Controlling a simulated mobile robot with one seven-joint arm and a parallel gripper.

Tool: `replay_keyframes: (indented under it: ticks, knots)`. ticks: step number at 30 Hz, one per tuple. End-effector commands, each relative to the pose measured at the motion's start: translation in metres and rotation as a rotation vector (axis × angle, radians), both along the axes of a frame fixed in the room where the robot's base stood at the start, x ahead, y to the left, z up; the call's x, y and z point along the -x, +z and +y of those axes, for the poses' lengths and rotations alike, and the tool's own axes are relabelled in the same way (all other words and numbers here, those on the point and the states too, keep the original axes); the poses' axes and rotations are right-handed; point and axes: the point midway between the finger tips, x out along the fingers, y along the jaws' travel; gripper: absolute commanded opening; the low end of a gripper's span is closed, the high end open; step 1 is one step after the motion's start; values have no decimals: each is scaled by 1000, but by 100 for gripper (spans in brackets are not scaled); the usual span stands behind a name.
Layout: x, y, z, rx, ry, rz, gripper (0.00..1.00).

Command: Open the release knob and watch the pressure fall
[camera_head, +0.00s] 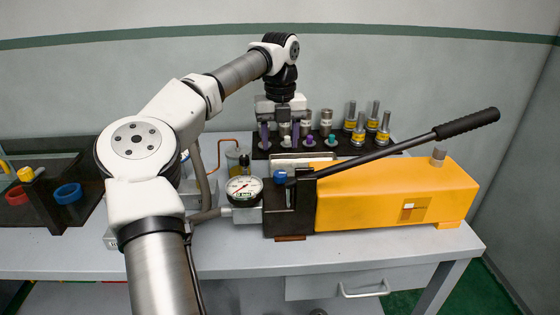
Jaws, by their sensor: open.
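The yellow hydraulic hand pump (385,195) sits on the grey bench with its long black lever (400,145) slanting up to the right. A blue knob (280,177), which looks like the release knob, is on top of the pump's black front block (291,215). The round pressure gauge (244,190) with a white face is left of the block; its fine reading is too small to tell. My gripper (285,140) is open and points down, behind and above the knob, apart from it. Whether anything is between its fingers cannot be told.
A dark rack (340,148) with several grey and yellow-banded cylinders stands behind the pump, close to my gripper. A hose (207,214) runs left from the gauge. A dark bin (45,190) with coloured rings is at the left. The bench front (380,253) is clear.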

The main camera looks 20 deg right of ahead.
Motion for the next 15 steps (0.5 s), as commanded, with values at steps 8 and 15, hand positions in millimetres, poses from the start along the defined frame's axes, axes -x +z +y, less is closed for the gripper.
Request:
replay_keyframes:
  ticks: [8, 15]
  knots:
    - [0, 45, 0, 0, 2, -1, 54]
    - [0, 53, 0, 0, 0, 1, 54]
